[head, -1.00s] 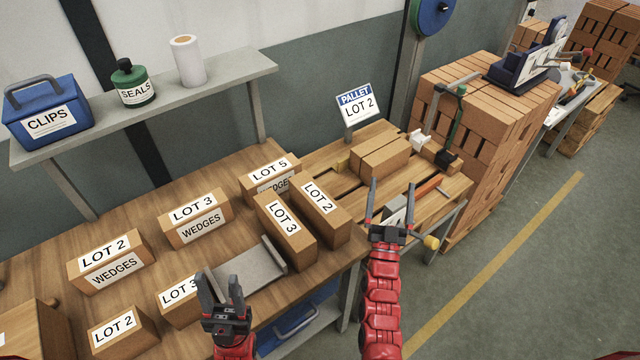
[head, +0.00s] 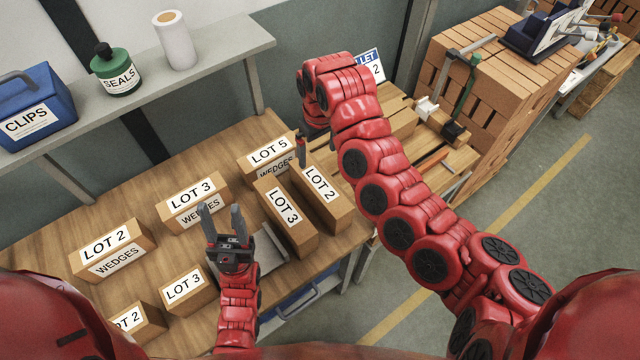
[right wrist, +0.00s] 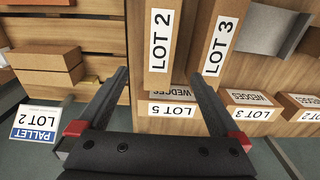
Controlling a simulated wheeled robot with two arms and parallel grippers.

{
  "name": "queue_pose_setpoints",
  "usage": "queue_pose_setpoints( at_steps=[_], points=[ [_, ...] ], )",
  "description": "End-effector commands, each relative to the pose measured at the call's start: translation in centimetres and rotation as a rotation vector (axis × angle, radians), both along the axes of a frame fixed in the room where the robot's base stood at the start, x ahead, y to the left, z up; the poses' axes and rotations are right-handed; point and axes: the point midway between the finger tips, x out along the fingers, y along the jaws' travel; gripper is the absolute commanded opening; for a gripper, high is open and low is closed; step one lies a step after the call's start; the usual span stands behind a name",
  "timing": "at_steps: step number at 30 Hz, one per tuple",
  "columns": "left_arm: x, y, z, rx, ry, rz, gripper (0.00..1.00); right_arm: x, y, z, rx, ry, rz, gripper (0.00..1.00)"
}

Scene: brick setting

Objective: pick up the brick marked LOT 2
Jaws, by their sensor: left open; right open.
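Three bricks marked LOT 2 show in the head view. One lies at the right end of the group (head: 322,194), close beside a LOT 3 brick (head: 285,216); another, also labelled WEDGES, is at left (head: 112,250); a third is partly hidden at bottom left (head: 138,322). My right gripper (head: 301,150) is partly hidden by its arm, near the far end of the right-end LOT 2 brick. In the right wrist view that LOT 2 brick (right wrist: 160,50) lies ahead between the open, empty fingers (right wrist: 159,76). My left gripper (head: 222,224) is open and empty, left of the LOT 3 brick.
A LOT 5 WEDGES brick (head: 262,156) stands at the far end of the LOT 2 and LOT 3 bricks. Other LOT 3 bricks (head: 190,204) are further left. A pallet sign (right wrist: 35,122) and plain bricks (right wrist: 45,65) are beside the bench. A shelf (head: 225,50) runs behind.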

Motion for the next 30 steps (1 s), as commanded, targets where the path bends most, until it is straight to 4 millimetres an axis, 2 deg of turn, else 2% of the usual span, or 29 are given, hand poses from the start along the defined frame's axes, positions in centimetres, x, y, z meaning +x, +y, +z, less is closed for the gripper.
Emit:
queue_pose_setpoints(
  at_steps=[5,17,18,22,30],
  points=[
    [0.0,0.0,-1.2,0.0,0.0,0.0,0.5,-0.9,-0.6,-0.9,-0.03,0.03,0.01,1.0],
    [0.0,0.0,-8.4,0.0,0.0,0.0,0.5,-0.8,-0.5,-8.3,-0.026,0.026,0.01,1.0],
    [0.0,0.0,-7.3,0.0,0.001,0.0,0.5,-0.9,-0.3,-8.1,-0.023,0.028,0.011,1.0],
    [0.0,0.0,-5.9,0.0,0.0,0.0,0.5,-1.0,-0.5,-10.1,-0.028,0.034,0.01,1.0],
    [0.0,0.0,-4.4,0.0,0.0,0.0,0.5,-0.9,-0.5,-12.5,-0.028,0.028,0.011,1.0]
  ],
)
